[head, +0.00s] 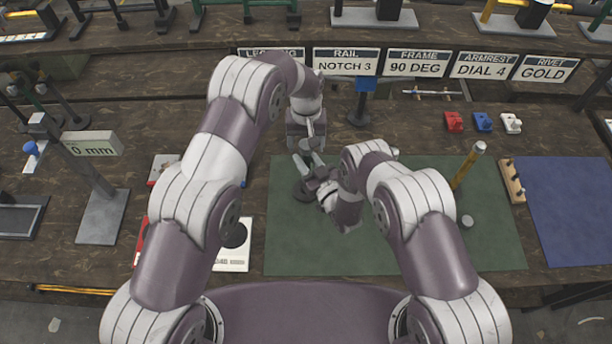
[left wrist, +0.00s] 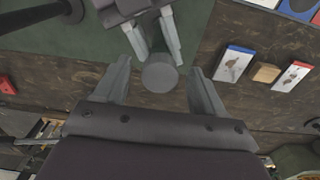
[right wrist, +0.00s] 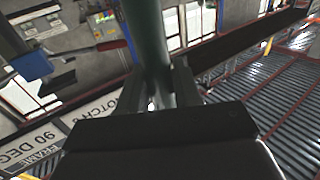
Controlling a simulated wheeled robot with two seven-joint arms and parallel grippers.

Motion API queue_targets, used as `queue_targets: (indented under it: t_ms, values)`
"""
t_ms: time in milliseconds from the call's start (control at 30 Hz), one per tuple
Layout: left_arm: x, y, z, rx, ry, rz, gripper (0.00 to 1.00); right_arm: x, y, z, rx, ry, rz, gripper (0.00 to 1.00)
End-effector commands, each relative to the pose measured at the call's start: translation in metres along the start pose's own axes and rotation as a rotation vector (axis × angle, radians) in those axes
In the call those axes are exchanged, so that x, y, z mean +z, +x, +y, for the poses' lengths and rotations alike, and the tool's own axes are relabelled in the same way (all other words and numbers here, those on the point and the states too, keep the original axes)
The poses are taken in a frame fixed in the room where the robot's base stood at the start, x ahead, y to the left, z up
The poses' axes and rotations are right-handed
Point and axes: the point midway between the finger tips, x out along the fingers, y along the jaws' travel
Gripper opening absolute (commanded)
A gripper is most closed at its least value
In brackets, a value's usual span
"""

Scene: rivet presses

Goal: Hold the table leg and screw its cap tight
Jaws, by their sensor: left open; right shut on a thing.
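The table leg is a dark green tube (right wrist: 148,40), seen in the right wrist view between the fingers of my right gripper (right wrist: 160,85). My right gripper (head: 312,172) is shut on it; in the head view the leg is mostly hidden by the two grippers. A round grey cap (left wrist: 160,78) shows end-on in the left wrist view, just beyond the right gripper's fingertips. My left gripper (left wrist: 162,88) is open, one finger on each side of the cap with gaps between. In the head view my left gripper (head: 310,145) points down behind the right one.
A green mat (head: 400,240) lies under the work. A yellow post (head: 466,167), a small grey round piece (head: 467,221) and a wooden peg block (head: 512,181) are at right. Red, blue and white blocks (head: 482,122) stand behind. A gauge (head: 93,143) stands at left.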

Motion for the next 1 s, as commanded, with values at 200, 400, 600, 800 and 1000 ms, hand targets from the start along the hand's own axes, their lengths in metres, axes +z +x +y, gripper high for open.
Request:
queue_targets:
  t_ms: [200, 400, 600, 800, 1000]
  values:
    - [-0.001, -0.03, 0.0, 0.001, 0.0, 0.003, 0.7, 0.0, 0.0, 0.0, 0.0, 0.0, -0.001, 0.0]
    - [0.0, -0.062, 0.0, 0.001, 0.0, 0.001, 0.7, 0.0, 0.0, 0.0, 0.0, 0.0, -0.001, 0.0]
    - [0.0, -0.074, 0.0, 0.0, 0.0, 0.0, 0.7, 0.0, 0.0, 0.0, 0.0, 0.0, -0.001, 0.0]
    - [0.0, -0.074, 0.0, 0.0, 0.0, 0.0, 0.7, 0.0, 0.0, 0.0, 0.0, 0.0, -0.001, 0.0]
    - [0.0, -0.074, 0.0, 0.0, 0.0, 0.0, 0.7, 0.0, 0.0, 0.0, 0.0, 0.0, 0.0, 0.63]
